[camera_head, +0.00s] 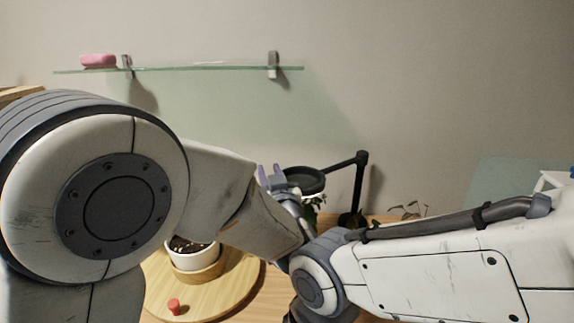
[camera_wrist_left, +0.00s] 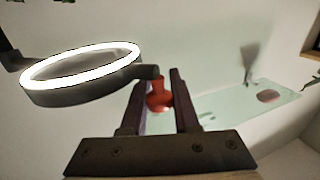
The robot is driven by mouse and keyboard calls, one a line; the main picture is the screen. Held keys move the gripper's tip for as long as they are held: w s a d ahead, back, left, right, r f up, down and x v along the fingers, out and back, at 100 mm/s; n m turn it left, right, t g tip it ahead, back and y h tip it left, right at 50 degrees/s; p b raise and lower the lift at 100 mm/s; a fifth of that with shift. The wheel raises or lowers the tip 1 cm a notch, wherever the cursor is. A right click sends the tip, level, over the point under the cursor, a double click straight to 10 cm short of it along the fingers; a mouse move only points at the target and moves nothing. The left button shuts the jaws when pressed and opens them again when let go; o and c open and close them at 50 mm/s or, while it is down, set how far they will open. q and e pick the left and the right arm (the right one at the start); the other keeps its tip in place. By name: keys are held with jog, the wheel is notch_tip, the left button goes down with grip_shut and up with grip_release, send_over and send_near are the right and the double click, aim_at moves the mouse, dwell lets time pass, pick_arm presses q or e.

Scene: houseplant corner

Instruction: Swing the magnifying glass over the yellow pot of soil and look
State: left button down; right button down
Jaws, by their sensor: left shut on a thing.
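The magnifying glass (camera_head: 303,181) is a dark ring on a jointed black arm (camera_head: 361,175) at the back right of centre. In the left wrist view its ring (camera_wrist_left: 85,76) glows white, and a red knob (camera_wrist_left: 158,96) hangs from a dark stub at its side. My left gripper (camera_head: 270,174) is at the ring's left edge; its fingers (camera_wrist_left: 160,90) are shut on the red knob. A whitish pot of dark soil (camera_head: 193,262) with a tan lower part is partly behind my left arm. No clearly yellow pot shows. My right gripper is out of view.
The pot stands on a round wooden board (camera_head: 235,283) with a small red object (camera_head: 174,306). Plant leaves (camera_head: 410,211) show near the lamp post. A glass shelf (camera_head: 200,67) with a pink item (camera_head: 98,61) is on the wall. My two arms cover much of the table.

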pick_arm(q)
jog(key=shift+s+d+r+y, duration=0.1)
jog(key=shift+s+y, duration=0.2)
jog(key=shift+s, duration=0.05)
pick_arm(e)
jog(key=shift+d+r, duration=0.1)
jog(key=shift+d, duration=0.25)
pick_arm(q)
jog(key=c, duration=0.9)
grip_release()
jog(key=shift+c, duration=0.2)
jog(key=shift+w, duration=0.1)
